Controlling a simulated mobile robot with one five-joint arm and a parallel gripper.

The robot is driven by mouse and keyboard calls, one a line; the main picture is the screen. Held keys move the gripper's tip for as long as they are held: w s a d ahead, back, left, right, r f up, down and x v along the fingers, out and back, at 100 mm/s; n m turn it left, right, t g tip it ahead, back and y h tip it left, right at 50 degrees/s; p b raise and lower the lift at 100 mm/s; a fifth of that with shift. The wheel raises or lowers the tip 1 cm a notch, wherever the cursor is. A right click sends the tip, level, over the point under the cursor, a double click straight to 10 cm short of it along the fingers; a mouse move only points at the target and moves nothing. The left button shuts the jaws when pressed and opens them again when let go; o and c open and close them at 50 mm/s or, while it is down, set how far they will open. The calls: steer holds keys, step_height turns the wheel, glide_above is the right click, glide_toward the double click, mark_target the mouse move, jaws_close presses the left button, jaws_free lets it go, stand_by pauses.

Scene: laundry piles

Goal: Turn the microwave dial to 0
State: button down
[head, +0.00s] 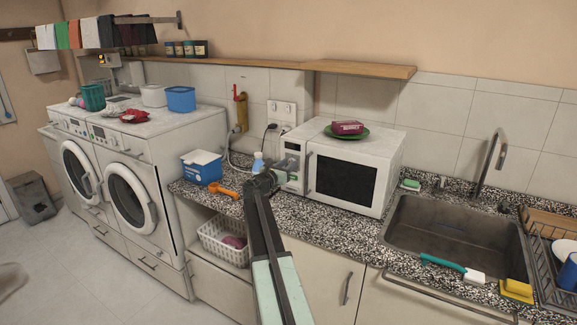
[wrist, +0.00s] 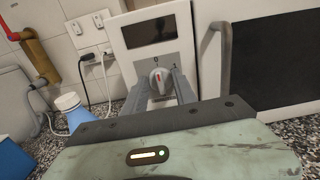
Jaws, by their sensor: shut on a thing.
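The white microwave (head: 385,147) stands on the speckled counter with its dark door window facing front. In the wrist view its control panel (wrist: 128,68) has a dark display (wrist: 148,31) above a round grey dial (wrist: 160,78). The dial has a red mark pointing roughly upward, near a printed 0; its exact alignment is hard to tell. My gripper (wrist: 161,88) is shut on the dial, with one finger on each side.
The microwave handle (wrist: 222,55) stands out close to the right of my gripper. A sink (head: 450,232) is at right. A green plate (head: 330,132) sits on the microwave.

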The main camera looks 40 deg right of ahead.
steer(key=c, duration=1)
jaws_free()
steer(key=shift+c, duration=0.2)
steer(key=v, duration=0.7)
steer(key=shift+a, duration=0.4)
